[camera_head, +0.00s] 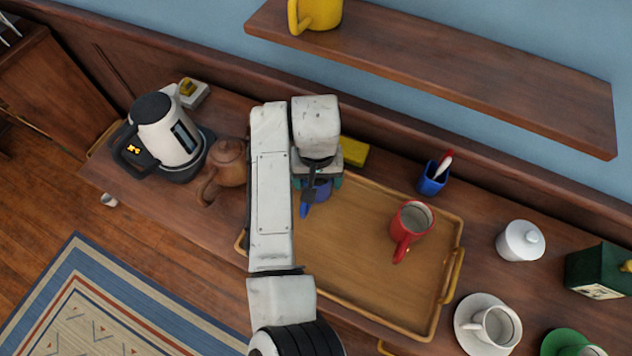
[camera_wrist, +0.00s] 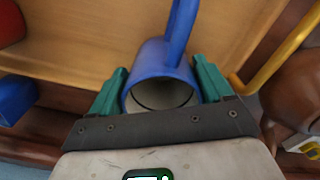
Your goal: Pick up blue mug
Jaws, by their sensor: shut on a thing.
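The blue mug (camera_wrist: 152,62) is between the two teal fingers of my gripper (camera_wrist: 160,88) in the wrist view. One finger is on each side of its body, and its handle points away from the gripper. In the head view the mug (camera_head: 319,190) shows only in part under my gripper (camera_head: 316,183), over the left part of the wooden tray. My arm and wrist hide the rest of it. I cannot tell whether the mug touches the tray.
The wooden tray (camera_head: 365,270) also holds a red mug (camera_head: 408,232). A brown teapot (camera_head: 228,165) and a kettle (camera_head: 165,130) stand to the left. A shelf (camera_head: 440,60) with a yellow mug (camera_head: 318,14) overhangs.

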